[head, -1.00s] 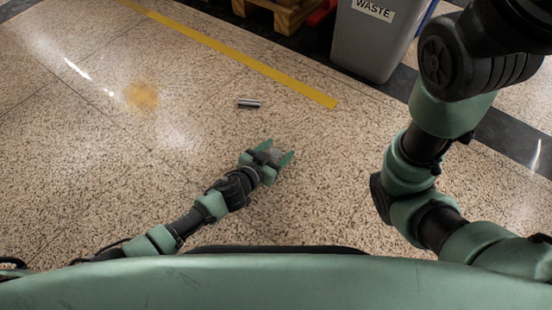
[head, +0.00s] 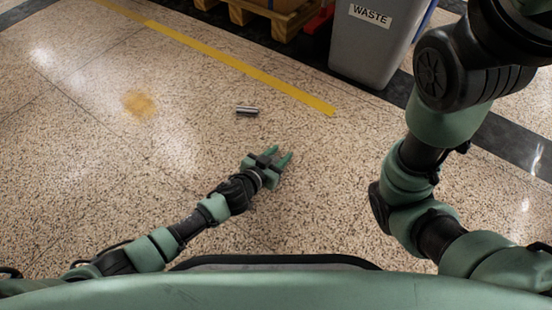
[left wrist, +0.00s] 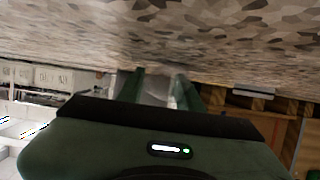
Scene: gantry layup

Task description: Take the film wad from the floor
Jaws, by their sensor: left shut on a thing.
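My left gripper (head: 279,155) is low over the speckled floor in the head view, fingers pointing up and right. In the left wrist view, its two fingers (left wrist: 158,76) are closed on a pale, see-through crumpled thing, which looks like the film wad (left wrist: 157,89). In the head view I cannot make the wad out between the fingers. My right arm rises at the right of the head view; its gripper is out of the picture.
A small silvery cylinder (head: 247,110) lies on the floor beyond the left gripper. A grey bin marked WASTE (head: 375,45) stands at the back. A wooden pallet (head: 283,22) is beside it. A yellow line (head: 235,66) crosses the floor, with an orange-brown stain (head: 139,103) at left.

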